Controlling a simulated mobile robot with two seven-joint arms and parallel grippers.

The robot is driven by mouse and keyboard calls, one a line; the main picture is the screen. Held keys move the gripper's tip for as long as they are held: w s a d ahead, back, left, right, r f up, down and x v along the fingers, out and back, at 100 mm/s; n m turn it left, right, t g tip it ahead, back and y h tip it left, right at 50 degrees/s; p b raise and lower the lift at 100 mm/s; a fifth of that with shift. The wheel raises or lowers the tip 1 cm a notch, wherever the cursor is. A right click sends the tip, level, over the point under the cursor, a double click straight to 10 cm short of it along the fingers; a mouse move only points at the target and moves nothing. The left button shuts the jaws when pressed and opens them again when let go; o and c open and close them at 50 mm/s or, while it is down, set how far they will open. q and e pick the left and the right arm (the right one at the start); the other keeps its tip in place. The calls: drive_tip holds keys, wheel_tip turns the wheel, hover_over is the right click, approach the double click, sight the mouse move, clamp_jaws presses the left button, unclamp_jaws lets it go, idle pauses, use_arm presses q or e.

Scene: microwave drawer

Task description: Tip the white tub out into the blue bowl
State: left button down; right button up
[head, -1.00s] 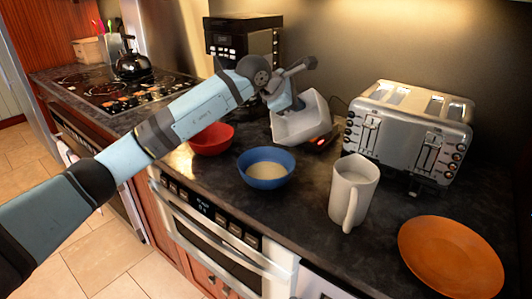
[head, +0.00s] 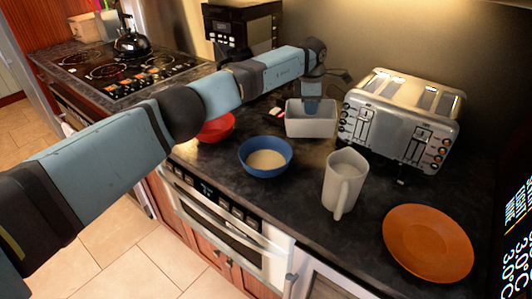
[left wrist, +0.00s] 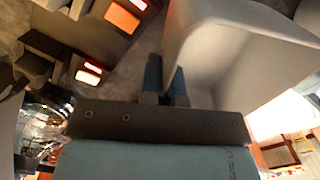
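The white tub (head: 311,128) is level and upright, at or just above the counter behind the blue bowl; I cannot tell whether it touches. Its visible inside looks empty. My left gripper (head: 312,106) points down at the tub's far wall, one finger showing inside. In the left wrist view the fingers (left wrist: 166,82) are close together with the wall of the tub (left wrist: 215,45) between them. The blue bowl (head: 248,163) stands upright with a pale filling (head: 267,159). My right gripper is not in view.
A red bowl (head: 217,128) is left of the tub, partly behind my arm. A silver toaster (head: 400,120) stands close on the right. A white jug (head: 344,181) and an orange plate (head: 428,243) are nearer. A coffee machine (head: 238,32) is behind. Some counter around the jug is clear.

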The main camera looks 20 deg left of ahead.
use_arm(q)
drive_tip(key=shift+a+r, duration=0.1)
drive_tip(key=shift+r, duration=0.15)
drive_tip(key=shift+r+p, duration=0.95)
drive_tip(key=shift+r, duration=0.9)
